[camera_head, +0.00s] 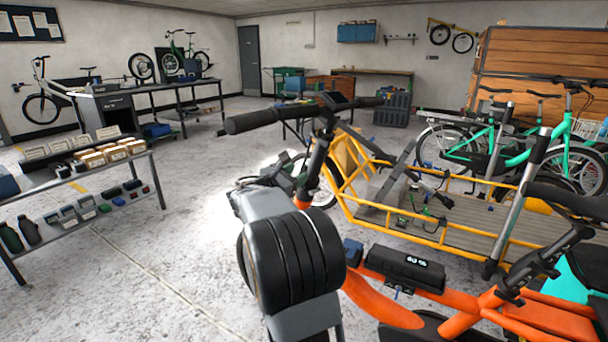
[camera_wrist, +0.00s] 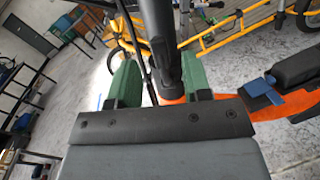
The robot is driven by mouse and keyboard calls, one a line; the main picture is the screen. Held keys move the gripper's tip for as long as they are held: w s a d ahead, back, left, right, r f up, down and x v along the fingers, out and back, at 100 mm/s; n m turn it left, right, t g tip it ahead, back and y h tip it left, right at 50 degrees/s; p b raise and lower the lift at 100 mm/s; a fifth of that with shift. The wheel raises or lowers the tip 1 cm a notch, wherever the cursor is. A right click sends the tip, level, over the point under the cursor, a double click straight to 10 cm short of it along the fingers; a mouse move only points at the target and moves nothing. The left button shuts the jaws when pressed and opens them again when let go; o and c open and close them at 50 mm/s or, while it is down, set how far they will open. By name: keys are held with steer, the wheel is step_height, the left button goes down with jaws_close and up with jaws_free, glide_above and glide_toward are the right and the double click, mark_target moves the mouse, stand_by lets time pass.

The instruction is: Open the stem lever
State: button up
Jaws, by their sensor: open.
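The bike's black stem (camera_head: 318,162) rises from the orange frame (camera_head: 385,300) to the handlebar (camera_head: 290,116) in the head view. In the wrist view the dark stem (camera_wrist: 160,45) runs down between the two green fingers of my gripper (camera_wrist: 161,85) to an orange collar (camera_wrist: 172,99). The fingers are apart, one on each side of the stem, and I see no firm contact. I cannot clearly tell the stem lever from the dark stem in either view.
A black box with a lit display (camera_head: 405,267) sits on the orange frame. A yellow-framed cargo bike (camera_head: 430,235) stands close behind, with teal bikes (camera_head: 505,150) to the right. A shelf of parts (camera_head: 80,170) stands at left. The floor (camera_head: 150,250) between shelf and bike is clear.

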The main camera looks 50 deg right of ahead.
mark_target(303, 170)
steer(key=shift+w+d+b, duration=0.1)
steer(key=shift+d+b, duration=0.25)
steer(key=shift+d, duration=1.85)
jaws_close()
